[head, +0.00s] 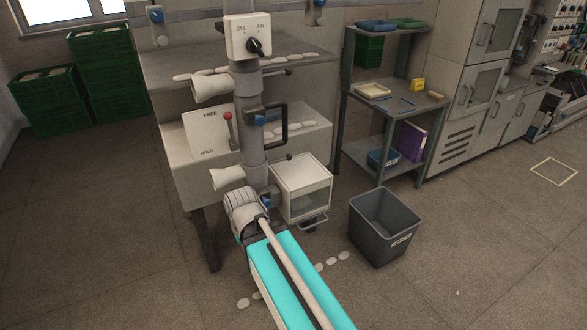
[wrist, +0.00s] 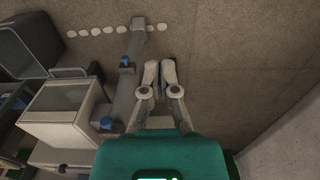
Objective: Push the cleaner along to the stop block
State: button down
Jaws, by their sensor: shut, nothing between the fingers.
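What I take for the cleaner is an upright grey tube (head: 250,145) in front of the machine in the head view, with blue fittings and pale nozzles at its left. It also shows in the wrist view as a grey tube (wrist: 126,85) left of my fingers, its lower end near the floor. My gripper (wrist: 160,66) is shut and empty, close beside the tube; I cannot tell whether they touch. In the head view my arm hides the fingers and the tube's lower end. I cannot make out the stop block with certainty.
A white box (head: 302,188) with a glass front stands right of the tube, and a dark bin (head: 383,228) farther right. Pale tufts (head: 332,261) lie on the floor. A FREE/HOLD panel (head: 203,143) is on the machine. The floor at the left is open.

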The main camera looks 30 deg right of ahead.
jog(key=c, duration=1.1)
grip_release()
jog(key=o, duration=0.5)
jog(key=shift+w+m+y, duration=0.4)
jog(key=shift+w+m, duration=0.1)
jog(key=shift+c, duration=0.2)
jog(key=shift+o, duration=0.8)
jog(key=w+d+r+m+t+y, duration=0.3)
jog(key=w+m+t+y, duration=0.1)
jog(key=w+m, duration=0.3)
jog(key=shift+w+m, duration=0.3)
jog(key=shift+w, duration=0.15)
jog(key=w+d+r+m+t, duration=0.3)
jog(key=d+r+m+t, duration=0.1)
jog(key=d+m, duration=0.4)
jog(key=w+d+r+m+t+h, duration=0.1)
jog(key=w+d+r+m+t, duration=0.2)
jog(key=d, duration=0.7)
jog(key=w+d+r+m+t, duration=0.3)
jog(key=d+r+m+t, duration=0.3)
jog(key=m, duration=0.8)
jog(key=d+r, duration=0.3)
jog(key=d, duration=0.1)
jog(key=shift+w+r+t+p, duration=0.15)
jog(key=shift+w+t+p, duration=0.15)
jog(key=shift+w+p, duration=0.1)
jog(key=shift+w, duration=0.1)
